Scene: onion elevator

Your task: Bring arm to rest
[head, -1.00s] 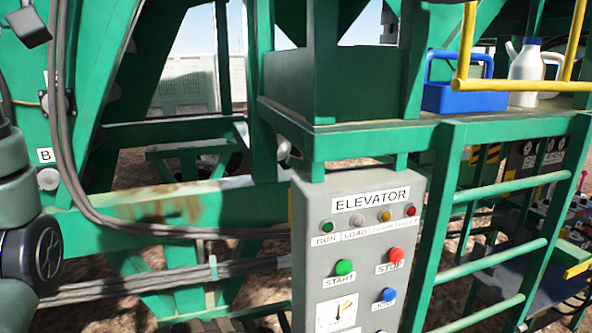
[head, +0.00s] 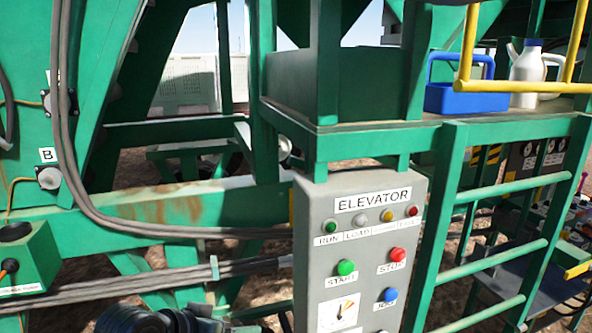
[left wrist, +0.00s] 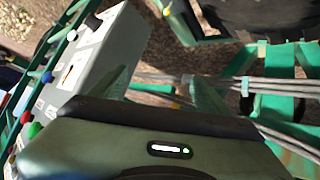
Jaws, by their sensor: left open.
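My left gripper (left wrist: 157,78) shows in the left wrist view with its two green fingers spread apart and nothing between them. The grey elevator control panel (left wrist: 108,58) lies to its left there, with ground and cables beyond the fingers. The fingers are not visible in that view. The panel has a green start button (head: 346,267), a red stop button (head: 397,254) and a blue button (head: 390,294). My right gripper is in neither view.
A green ladder (head: 490,260) stands right of the panel. A blue caddy (head: 455,98) and white jug (head: 526,70) sit on the platform above, behind a yellow rail (head: 466,45). Cables (head: 150,283) run along the green frame. A green box (head: 25,262) is at lower left.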

